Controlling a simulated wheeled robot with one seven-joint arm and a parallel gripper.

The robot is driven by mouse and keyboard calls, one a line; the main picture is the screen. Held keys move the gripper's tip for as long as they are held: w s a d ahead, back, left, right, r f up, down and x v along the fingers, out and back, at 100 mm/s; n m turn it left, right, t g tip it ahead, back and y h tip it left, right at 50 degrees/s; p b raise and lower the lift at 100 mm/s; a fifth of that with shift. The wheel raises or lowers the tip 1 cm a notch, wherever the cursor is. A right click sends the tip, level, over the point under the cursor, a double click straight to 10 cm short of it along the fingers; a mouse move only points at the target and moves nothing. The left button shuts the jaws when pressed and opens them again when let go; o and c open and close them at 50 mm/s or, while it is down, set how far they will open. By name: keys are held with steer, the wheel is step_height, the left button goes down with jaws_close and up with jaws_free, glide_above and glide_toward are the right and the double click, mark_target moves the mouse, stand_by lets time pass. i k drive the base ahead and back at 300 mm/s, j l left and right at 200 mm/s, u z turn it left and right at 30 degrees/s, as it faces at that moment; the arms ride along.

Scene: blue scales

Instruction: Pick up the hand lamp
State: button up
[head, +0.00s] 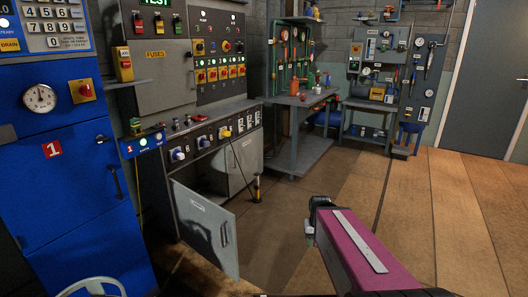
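A small upright black object with a yellow band (257,188) is at floor level in front of the grey cabinet, left of my gripper. It looks like the hand lamp, but it is too small to be sure. A thin dark cable seems to run from a yellow plug (226,133) on the panel down towards it. My gripper (314,215) is at the far end of my magenta arm, right of the lamp-like object and apart from it. Its fingers are small and dark, so their opening is unclear. I see nothing held in it.
A grey cabinet door (206,228) hangs open at lower left, close to the lamp-like object. A blue cabinet (75,190) stands at far left. A grey workbench (298,97) with bottles and another bench (368,104) stand behind. The wooden floor (465,200) at right is clear.

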mark_target(256, 199)
steer(key=i+l+u, duration=0.1)
steer(key=i+l, duration=0.3)
steer(key=i+l+u, duration=0.15)
steer(key=i+l, duration=0.25)
steer(key=i+l+u, duration=0.1)
steer(key=i+l, duration=0.25)
steer(key=l, duration=0.25)
steer(key=i+l+u, duration=0.1)
steer(key=i+l, duration=0.25)
steer(key=l, duration=0.15)
steer(key=i+l+u, duration=0.15)
steer(key=i+l, duration=0.15)
steer(key=l, duration=0.3)
steer(key=i+l+u, duration=0.1)
steer(key=i+l, duration=0.2)
steer(key=l, duration=0.25)
steer(key=i+l+u, duration=0.15)
steer(key=l, duration=0.5)
steer(key=i+l+u, duration=0.1)
steer(key=i+l, duration=0.25)
steer(key=l, duration=0.3)
